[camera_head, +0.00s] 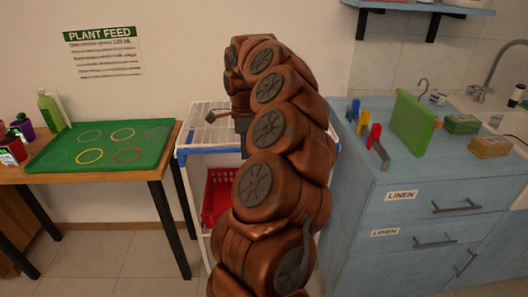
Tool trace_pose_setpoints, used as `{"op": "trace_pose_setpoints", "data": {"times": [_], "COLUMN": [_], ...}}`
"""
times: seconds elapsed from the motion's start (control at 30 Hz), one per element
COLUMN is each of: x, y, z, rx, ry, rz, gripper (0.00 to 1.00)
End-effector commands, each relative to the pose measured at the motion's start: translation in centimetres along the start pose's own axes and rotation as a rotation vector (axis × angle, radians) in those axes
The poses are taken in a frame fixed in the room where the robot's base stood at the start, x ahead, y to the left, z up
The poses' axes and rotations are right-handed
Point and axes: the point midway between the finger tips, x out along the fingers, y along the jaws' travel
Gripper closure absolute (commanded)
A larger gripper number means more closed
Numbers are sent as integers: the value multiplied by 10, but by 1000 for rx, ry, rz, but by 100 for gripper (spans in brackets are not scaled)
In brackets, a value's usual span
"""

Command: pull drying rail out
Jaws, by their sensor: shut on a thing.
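A white wire drying rack (197,133) stands between the wooden table and the blue cabinet. Its drying rail (213,151) shows as a blue bar along the front edge. My brown arm rises through the middle of the view and bends down over the rack. My gripper (241,123) is a dark shape at the rack's top, partly behind the arm. It is shut on the drying rail, but the arm hides the fingertips and the point of contact. The right part of the rack is mostly hidden too.
A red basket (217,194) sits low in the rack. The wooden table (95,180) with a green tray (65,149) is at left. The blue cabinet (365,205), with a green board (412,126) on top, stands close at right. Floor is clear at front left.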

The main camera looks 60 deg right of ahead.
Motion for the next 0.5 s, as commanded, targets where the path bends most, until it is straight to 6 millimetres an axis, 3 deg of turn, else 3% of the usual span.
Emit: {"op": "trace_pose_setpoints", "data": {"times": [0.5], "x": [3], "y": [19], "z": [2], "rx": [-4], "ry": [-2], "rz": [0], "gripper": [100]}}
